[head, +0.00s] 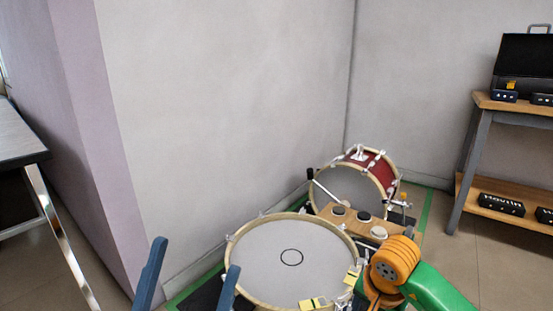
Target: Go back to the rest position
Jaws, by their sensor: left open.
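My left gripper (196,254) shows at the bottom, left of centre, as two blue fingers pointing up. The fingers stand wide apart, with nothing visible between them. The right finger overlaps the left rim of the large drum in the picture; I cannot tell whether it touches. My right gripper is not in view.
A large drum with a pale head (265,265) lies at bottom centre. A small red drum (370,162) and a wooden board with round pads (345,221) stand behind. A grey table (15,140) is left, a shelf (518,104) right. Walls close the corner.

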